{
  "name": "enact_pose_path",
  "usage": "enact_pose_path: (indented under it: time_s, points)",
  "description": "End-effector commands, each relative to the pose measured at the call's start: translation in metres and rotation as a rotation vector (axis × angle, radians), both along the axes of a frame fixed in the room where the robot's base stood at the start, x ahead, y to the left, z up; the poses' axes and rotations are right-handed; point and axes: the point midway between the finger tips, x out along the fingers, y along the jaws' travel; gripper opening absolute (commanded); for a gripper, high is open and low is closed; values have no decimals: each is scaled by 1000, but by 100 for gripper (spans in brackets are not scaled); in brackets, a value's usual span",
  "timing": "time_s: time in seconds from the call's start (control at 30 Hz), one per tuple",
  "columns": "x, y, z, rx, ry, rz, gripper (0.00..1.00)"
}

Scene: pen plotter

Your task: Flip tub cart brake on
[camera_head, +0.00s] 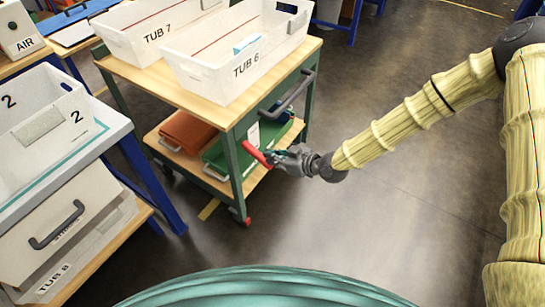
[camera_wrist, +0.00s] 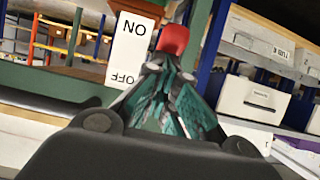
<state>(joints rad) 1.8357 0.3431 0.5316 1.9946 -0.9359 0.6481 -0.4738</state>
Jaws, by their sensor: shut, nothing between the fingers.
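The tub cart (camera_head: 231,140) has a green frame and wooden shelves. Its red brake lever (camera_head: 256,154) sticks out at the near corner post and slants down to the right. A white ON/OFF label (camera_wrist: 130,50) is behind it in the wrist view, where the lever's red end (camera_wrist: 173,39) shows beside the ON word. My gripper (camera_head: 274,157) is at the lever's lower right end, shut and empty. In the wrist view its teal fingers (camera_wrist: 170,85) are together just below the red end. I cannot tell whether they touch it. The lever's pivot is hidden in the wrist view.
TUB 6 (camera_head: 245,70) and TUB 7 (camera_head: 152,38) stand on the cart's top. A brown tub (camera_head: 188,130) and a green tub (camera_head: 216,157) are on its lower shelf. A blue-legged bench (camera_head: 118,128) is at left. Floor (camera_head: 400,200) is clear at right.

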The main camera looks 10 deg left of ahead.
Motion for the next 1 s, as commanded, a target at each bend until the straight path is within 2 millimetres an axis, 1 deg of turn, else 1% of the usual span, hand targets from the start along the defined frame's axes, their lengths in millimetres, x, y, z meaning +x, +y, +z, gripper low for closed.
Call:
enact_pose_path:
  time_s: [0.07,0.17,0.37,0.4,0.7,0.83,1.0]
  points:
    - [-1,-2,2,-3,3,0,0]
    - [-2,-4,12,-2,2,2,0]
    - [-7,-13,45,-1,-1,6,0]
    - [-10,-22,40,-1,0,4,0]
    - [-33,-68,59,2,-1,4,0]
    - [-41,-83,65,2,-1,4,0]
    - [-47,-93,69,0,-1,5,0]
